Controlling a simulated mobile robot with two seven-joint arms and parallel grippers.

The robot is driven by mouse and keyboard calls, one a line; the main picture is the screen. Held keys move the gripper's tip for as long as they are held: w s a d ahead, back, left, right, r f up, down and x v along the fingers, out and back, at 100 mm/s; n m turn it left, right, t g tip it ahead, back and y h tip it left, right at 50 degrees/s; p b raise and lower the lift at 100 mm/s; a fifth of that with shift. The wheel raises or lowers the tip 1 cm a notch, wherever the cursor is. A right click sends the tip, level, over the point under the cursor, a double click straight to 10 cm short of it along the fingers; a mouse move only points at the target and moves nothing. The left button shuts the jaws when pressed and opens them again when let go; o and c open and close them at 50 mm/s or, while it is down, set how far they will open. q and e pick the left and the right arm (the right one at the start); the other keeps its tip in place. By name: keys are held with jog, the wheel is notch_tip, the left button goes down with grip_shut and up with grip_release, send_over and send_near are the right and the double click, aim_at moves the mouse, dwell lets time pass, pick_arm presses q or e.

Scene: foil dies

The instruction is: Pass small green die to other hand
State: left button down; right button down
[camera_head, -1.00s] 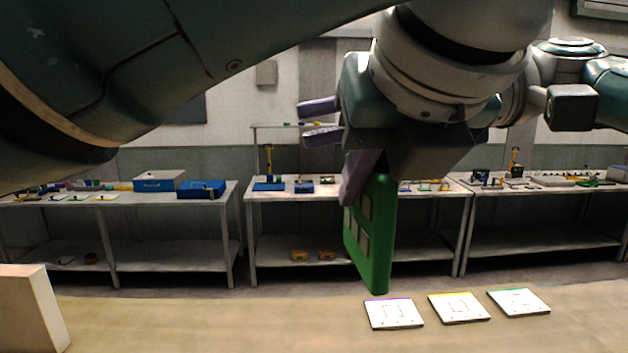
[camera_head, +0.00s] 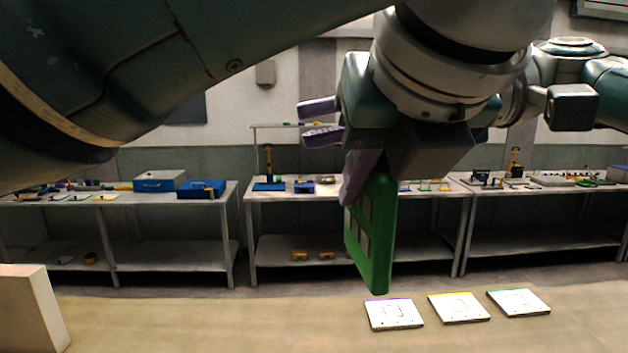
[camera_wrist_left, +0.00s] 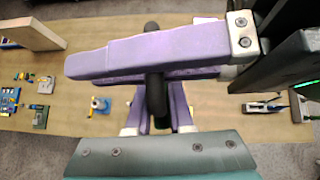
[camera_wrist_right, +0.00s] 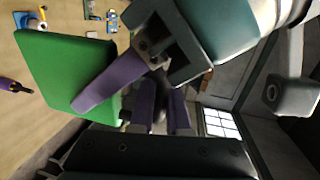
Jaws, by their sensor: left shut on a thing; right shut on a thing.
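In the left wrist view a black cylindrical handle (camera_wrist_left: 155,85) stands between purple fingers. My left gripper (camera_wrist_left: 157,106) is shut on it from below in that view, and my right gripper's fingers cross it from the right. My right gripper (camera_wrist_right: 161,108) is shut too, close against the left one. In the head view the handle is hidden.
Three white tiles with coloured edges, one purple-edged (camera_head: 394,314), lie on the near table (camera_head: 230,320) below the die. A pale wooden block (camera_head: 32,310) stands at the left. Benches with tools and a blue box (camera_head: 202,189) stand behind.

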jog(key=c, duration=0.8)
grip_release()
jog(key=s+v, duration=0.1)
jog(key=v, duration=0.6)
jog(key=w+d+f+m+t+h, duration=0.2)
jog(key=w+f+m+t, duration=0.1)
jog(key=w+f+t, duration=0.15)
jog(key=s+f+n+h, duration=0.1)
jog(key=s+f+h, duration=0.2)
jog(key=f, duration=0.6)
jog(key=s+f+n+h, duration=0.1)
jog(key=s+f+h, duration=0.2)
jog(key=f, duration=0.5)
jog(key=s+d+f+n+h, duration=0.1)
jog(key=s+f+h, duration=0.2)
jog(key=s+f, duration=0.65)
jog(key=s+d+r+h, duration=0.1)
jog(key=s+d, duration=0.1)
jog(key=s, duration=0.2)
jog(key=s+d+r+h, duration=0.1)
jog(key=s+d+h, duration=0.1)
jog(key=s, duration=0.2)
jog(key=s+d+r+h, duration=0.1)
jog(key=s+d, duration=0.1)
jog(key=s, duration=0.2)
jog(key=shift+s+r+n+t+h, duration=0.25)
jog(key=shift+s+r+n+h, duration=0.05)
jog(key=shift+s+r, duration=0.05)
